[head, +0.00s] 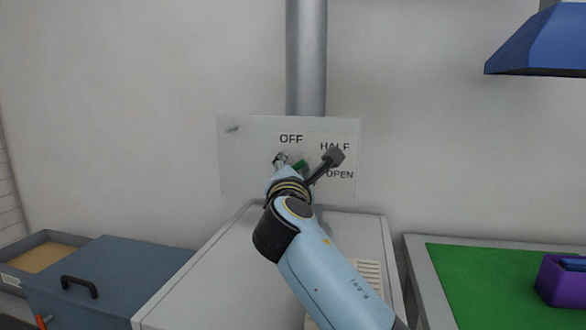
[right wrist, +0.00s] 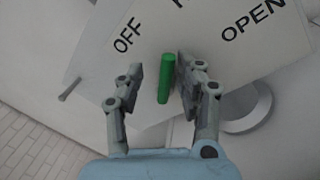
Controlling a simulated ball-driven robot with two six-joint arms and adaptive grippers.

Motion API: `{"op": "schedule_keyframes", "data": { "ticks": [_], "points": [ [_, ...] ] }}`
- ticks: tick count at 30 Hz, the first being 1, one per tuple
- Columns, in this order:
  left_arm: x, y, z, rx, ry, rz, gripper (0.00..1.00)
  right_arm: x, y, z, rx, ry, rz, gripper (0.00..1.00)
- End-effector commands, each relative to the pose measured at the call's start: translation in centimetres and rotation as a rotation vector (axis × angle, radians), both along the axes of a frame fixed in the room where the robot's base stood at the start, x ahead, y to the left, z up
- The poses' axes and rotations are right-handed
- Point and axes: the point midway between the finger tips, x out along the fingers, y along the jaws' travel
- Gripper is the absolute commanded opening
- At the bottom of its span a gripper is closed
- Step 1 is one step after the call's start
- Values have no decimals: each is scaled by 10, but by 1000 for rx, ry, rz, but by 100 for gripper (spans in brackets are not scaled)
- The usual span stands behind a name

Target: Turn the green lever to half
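The green lever (head: 301,165) is on a pale panel (head: 245,170) marked OFF, HALF and OPEN. In the head view my right gripper and wrist hide most of it. In the right wrist view the green lever (right wrist: 166,78) stands between the two fingers of my right gripper (right wrist: 160,82). A gap shows on the lever's left, and the right finger is very near it; I cannot tell if it touches. The gripper is open around the lever. Which mark the lever points at is not clear. My left gripper is not in view.
A grey vertical pipe (head: 306,60) rises behind the panel. A white cabinet (head: 200,275) stands below it. At left is a blue box with a dark handle (head: 80,285). At right are a green-topped table (head: 480,285), a purple bin (head: 562,283) and a blue hood (head: 540,45) above.

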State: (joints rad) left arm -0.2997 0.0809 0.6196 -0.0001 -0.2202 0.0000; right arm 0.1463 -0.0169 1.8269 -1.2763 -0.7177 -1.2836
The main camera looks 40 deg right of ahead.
Motion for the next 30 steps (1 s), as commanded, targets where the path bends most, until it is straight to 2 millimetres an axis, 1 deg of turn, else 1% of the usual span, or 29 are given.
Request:
{"op": "schedule_keyframes", "data": {
  "ticks": [2,5,8,15,18,23,30],
  "points": [
    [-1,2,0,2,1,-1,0,0,0,0,-1,1,-2,36],
    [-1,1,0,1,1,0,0,0,0,8,-1,-2,-2,36],
    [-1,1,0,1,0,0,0,0,0,24,-1,-5,-1,36],
    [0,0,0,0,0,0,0,2,1,73,2,-6,1,36],
    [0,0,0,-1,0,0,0,2,1,88,1,-3,1,36],
    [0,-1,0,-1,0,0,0,2,2,99,-1,0,2,36],
    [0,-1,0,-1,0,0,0,2,2,100,0,1,2,36]
  ]
}}
